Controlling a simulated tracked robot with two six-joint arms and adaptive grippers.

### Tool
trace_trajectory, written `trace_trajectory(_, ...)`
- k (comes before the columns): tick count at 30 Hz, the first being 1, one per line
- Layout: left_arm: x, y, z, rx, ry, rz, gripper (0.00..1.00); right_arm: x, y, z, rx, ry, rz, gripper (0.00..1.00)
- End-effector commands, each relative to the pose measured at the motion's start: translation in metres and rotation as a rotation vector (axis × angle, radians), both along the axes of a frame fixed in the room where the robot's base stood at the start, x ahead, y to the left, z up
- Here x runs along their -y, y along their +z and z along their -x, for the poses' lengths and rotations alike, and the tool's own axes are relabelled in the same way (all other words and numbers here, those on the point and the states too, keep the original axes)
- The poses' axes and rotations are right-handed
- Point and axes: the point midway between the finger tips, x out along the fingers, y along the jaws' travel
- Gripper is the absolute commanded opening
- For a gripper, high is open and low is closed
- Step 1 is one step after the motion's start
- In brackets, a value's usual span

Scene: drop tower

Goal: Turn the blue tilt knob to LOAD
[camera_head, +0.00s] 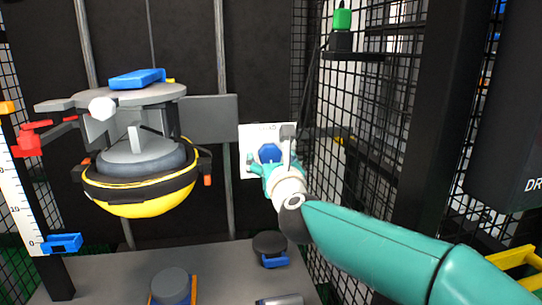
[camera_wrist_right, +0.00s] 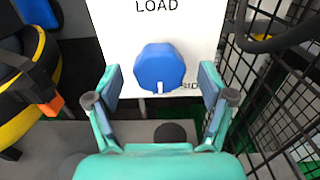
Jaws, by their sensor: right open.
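The blue tilt knob (camera_head: 269,153) sits on a white panel (camera_head: 247,133) against the back wall. In the right wrist view the knob (camera_wrist_right: 160,65) is faceted, with a white mark at its lower edge pointing down. The word LOAD is printed above it on the panel (camera_wrist_right: 110,25), and a partly covered word, SIDE, stands at its lower right. My right gripper (camera_head: 271,153) is open at the knob, one finger on each side. In the wrist view a gap shows between the knob and both fingers of the gripper (camera_wrist_right: 161,82). My left gripper is out of view.
A yellow and black round capsule (camera_head: 140,208) hangs at the left, with a blue part (camera_head: 137,78) on top. A wire mesh fence (camera_head: 375,150) stands close on the right of the panel. Dark round pieces (camera_head: 270,244) stand on the grey surface (camera_head: 225,270) below.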

Motion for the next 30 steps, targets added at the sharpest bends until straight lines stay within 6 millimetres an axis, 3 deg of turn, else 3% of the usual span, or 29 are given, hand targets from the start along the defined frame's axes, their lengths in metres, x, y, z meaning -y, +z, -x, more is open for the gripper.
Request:
trace_trajectory(11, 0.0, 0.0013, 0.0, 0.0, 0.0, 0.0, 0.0, -0.0019, -0.0004, -0.0066, 0.0, 0.001, 0.001, 0.81)
trace_trajectory(22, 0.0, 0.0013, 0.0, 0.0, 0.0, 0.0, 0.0, -0.002, -0.0003, -0.0062, 0.0, 0.001, 0.001, 0.23)
trace_trajectory(30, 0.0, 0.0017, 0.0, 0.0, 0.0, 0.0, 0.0, -0.0019, -0.0001, -0.0063, 0.004, 0.001, 0.021, 0.21)
